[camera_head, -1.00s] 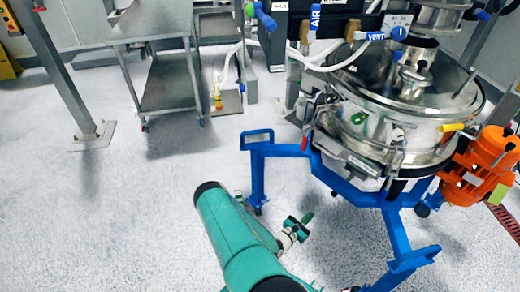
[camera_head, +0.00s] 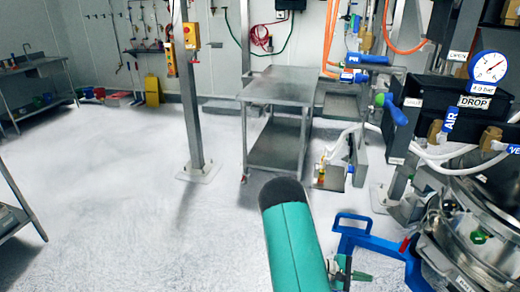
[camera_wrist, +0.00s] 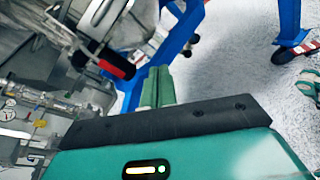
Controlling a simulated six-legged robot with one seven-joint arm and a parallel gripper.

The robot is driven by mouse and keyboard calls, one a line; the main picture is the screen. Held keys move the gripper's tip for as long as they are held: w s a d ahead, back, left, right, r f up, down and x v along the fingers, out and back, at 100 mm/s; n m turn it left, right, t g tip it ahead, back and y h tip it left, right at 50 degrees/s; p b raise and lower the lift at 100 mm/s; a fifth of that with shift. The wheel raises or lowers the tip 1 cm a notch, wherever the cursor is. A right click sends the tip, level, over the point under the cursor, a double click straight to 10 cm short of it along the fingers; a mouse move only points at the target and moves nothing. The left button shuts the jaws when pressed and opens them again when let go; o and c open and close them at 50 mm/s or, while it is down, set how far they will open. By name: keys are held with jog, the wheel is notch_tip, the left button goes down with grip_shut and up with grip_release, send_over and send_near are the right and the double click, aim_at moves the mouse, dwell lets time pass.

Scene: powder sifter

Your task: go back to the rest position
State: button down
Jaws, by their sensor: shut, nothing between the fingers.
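My gripper shows in the wrist view (camera_wrist: 158,75) with its two green fingers together and nothing between them. In the head view only a small part of it shows (camera_head: 358,275) at the bottom, beside my green arm. The steel sifter (camera_head: 490,215) stands at the right edge of the head view on a blue frame (camera_head: 385,243). In the wrist view the fingers point toward the blue frame (camera_wrist: 160,55), near a red and black handle (camera_wrist: 115,65). I cannot tell how far apart they are.
A steel table (camera_head: 280,88) stands behind, with a steel post (camera_head: 193,110) to its left. A control box with gauge (camera_head: 487,68) is at upper right. A bench (camera_head: 12,215) is at the left edge. White floor (camera_head: 120,190) is open between.

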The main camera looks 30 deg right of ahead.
jog(key=w+a+r+m+t+y, duration=0.3)
jog(key=a+r+y, duration=0.1)
jog(key=a+r, duration=0.65)
jog(key=w+a+r+m+t+y, duration=0.2)
jog(key=w+a+r+t+y, duration=0.1)
jog(key=a+r, duration=0.7)
jog(key=s+a+r+t+y, duration=0.3)
jog(key=a+r, duration=0.4)
jog(key=a, duration=0.3)
jog(key=s+a+r+t+y, duration=0.3)
jog(key=s+a+r+t, duration=0.1)
jog(key=a+r, duration=0.4)
jog(key=shift+a+r+t, duration=0.3)
jog(key=shift+a+t, duration=0.4)
jog(key=shift+a, duration=0.4)
jog(key=shift+s, duration=0.15)
